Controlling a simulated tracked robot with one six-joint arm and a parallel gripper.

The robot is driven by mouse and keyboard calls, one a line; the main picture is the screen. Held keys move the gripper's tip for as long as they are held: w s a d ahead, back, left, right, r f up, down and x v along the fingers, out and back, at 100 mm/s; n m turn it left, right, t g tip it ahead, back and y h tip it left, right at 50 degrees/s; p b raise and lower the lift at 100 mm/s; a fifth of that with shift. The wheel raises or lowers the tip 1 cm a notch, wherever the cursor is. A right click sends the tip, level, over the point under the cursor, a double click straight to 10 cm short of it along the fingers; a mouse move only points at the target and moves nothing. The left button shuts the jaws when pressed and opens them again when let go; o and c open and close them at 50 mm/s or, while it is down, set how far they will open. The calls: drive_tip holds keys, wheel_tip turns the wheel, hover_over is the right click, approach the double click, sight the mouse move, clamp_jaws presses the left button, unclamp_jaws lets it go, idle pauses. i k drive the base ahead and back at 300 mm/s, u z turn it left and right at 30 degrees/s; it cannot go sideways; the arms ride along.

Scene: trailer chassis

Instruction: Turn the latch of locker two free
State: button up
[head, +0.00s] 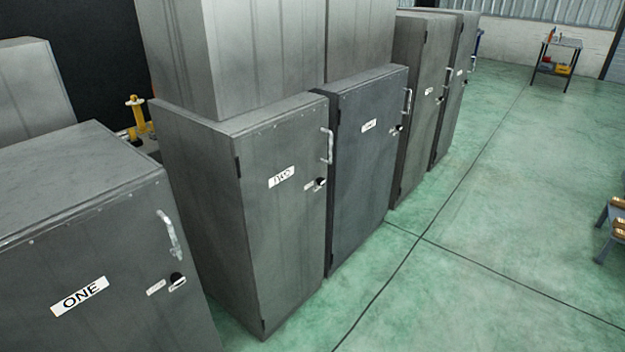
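Locker two (285,235) is a grey metal cabinet standing left of centre in the head view, its door shut. A white label (281,177) on the door appears to read TWO. Its latch (320,184) is a small dark knob at the door's right edge, with a small light plate beside it. A pale vertical handle (328,146) sits above the latch. The latch's exact angle is too small to tell. My gripper is not in view.
Locker one (110,270) stands nearest at the left, labelled ONE. A darker locker (365,165) adjoins locker two on the right, with more lockers (420,105) beyond. The green floor (480,230) before them is clear. A small table (556,62) stands far back.

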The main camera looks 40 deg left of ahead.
sight(320, 181)
drive_tip(key=u, duration=0.25)
drive_tip(key=i, duration=0.75)
drive_tip(key=u, duration=0.65)
drive_tip(key=i, duration=0.7)
drive_tip(key=u, duration=0.7)
drive_tip(key=i, duration=0.55)
drive_tip(key=u, duration=0.85)
drive_tip(key=i, duration=0.6)
drive_tip(key=u, duration=0.5)
